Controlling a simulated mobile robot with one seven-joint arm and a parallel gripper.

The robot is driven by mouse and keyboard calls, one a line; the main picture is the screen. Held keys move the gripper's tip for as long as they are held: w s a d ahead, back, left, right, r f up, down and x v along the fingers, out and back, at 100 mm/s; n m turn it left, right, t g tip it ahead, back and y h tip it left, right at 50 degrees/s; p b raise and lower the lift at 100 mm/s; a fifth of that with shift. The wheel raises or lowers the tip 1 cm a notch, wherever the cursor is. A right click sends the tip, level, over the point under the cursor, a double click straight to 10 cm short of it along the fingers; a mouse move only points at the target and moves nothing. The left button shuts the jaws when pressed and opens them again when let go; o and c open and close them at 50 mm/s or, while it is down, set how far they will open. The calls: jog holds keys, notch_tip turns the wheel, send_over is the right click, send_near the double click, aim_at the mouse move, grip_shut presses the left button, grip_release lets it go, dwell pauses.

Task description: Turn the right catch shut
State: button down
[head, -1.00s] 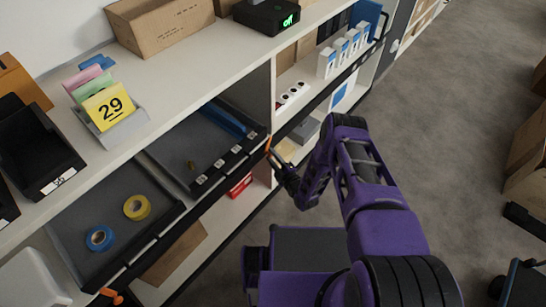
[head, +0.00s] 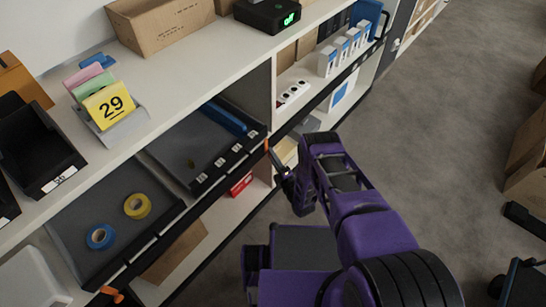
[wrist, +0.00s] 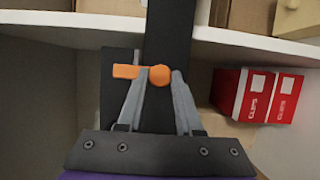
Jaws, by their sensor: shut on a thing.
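The right catch (wrist: 125,71) is orange, with a flat bar pointing left and a round knob at its right end, against a dark upright post. In the wrist view the bar lies about level. My gripper (wrist: 160,76) is shut on the right catch, with one grey finger on each side of the knob. In the head view the catch (head: 266,145) is a small orange mark at the front edge of the shelf, with my gripper (head: 278,166) at it. Another orange catch (head: 112,294) shows at the lower left end of the dark rail.
Dark trays (head: 62,230) lie left of the catch, one holding blue tape (head: 100,236) and yellow tape (head: 137,205). Red clip boxes (wrist: 256,95) stand on the shelf to the right in the wrist view.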

jog(key=c, duration=0.6)
grip_release()
